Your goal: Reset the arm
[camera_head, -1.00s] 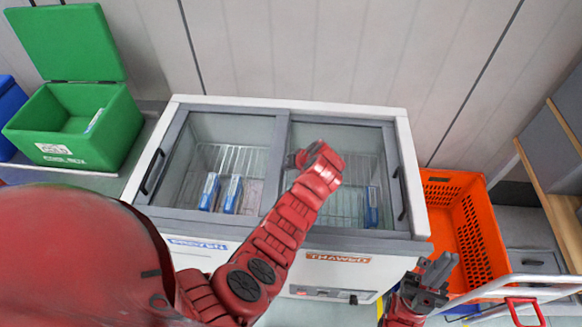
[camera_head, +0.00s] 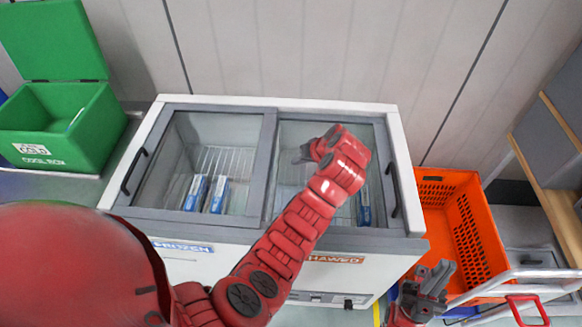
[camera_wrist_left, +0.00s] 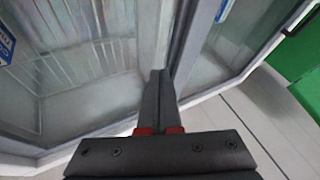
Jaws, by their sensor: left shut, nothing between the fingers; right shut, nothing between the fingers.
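My left arm comes in from the left and reaches over the chest freezer. Its small dark gripper (camera_head: 303,155) is partly hidden by the red wrist, above the right-hand glass lid. In the left wrist view the left gripper's dark fingers (camera_wrist_left: 157,72) are together with nothing between them, in front of the freezer's glass and grey frame.
The white freezer (camera_head: 392,108) has grey-framed glass lids; blue-and-white boxes (camera_head: 195,194) lie inside. A green cool box (camera_head: 60,150) stands open at left. An orange tote (camera_head: 433,188) sits on a cart at right, beside a wood-edged shelf (camera_head: 548,150).

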